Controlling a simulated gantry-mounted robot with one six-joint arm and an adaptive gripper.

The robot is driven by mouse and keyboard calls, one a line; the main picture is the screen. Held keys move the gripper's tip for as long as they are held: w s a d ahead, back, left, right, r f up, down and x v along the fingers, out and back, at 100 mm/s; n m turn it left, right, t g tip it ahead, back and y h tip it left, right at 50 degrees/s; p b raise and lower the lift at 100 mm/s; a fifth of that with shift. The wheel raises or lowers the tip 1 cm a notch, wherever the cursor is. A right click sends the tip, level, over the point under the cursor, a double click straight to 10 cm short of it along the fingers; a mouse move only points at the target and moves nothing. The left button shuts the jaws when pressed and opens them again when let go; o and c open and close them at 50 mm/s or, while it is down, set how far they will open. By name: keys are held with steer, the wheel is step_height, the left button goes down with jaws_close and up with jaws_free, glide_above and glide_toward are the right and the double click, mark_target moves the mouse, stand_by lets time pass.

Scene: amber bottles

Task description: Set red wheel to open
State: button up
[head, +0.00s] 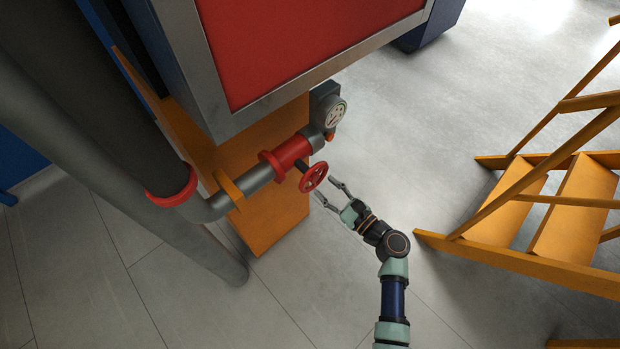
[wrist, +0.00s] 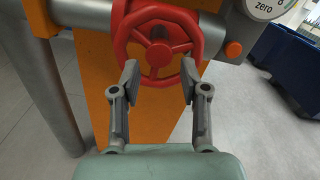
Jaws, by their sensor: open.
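The red wheel (head: 313,177) sits on a stem at the side of a red valve body (head: 288,155) on a grey pipe. In the wrist view the red wheel (wrist: 157,56) faces me, with spokes meeting at a round hub. My gripper (head: 327,189) is open in front of the wheel. In the wrist view the fingertips of my gripper (wrist: 160,78) stand at the left and right of the wheel's lower rim. I cannot tell whether they touch the rim. Nothing else is between the fingers.
A gauge (head: 335,113) stands behind the valve; it reads "zero" in the wrist view (wrist: 268,7), above an orange knob (wrist: 233,49). An orange panel (head: 277,214) lies behind the pipe. Yellow stairs (head: 560,200) stand at the right. Grey floor (head: 440,110) is clear between.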

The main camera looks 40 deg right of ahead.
mark_target(316, 179)
steer(key=w, duration=0.5)
steer(key=shift+b, duration=0.4)
steer(key=shift+c, duration=0.2)
jaws_close()
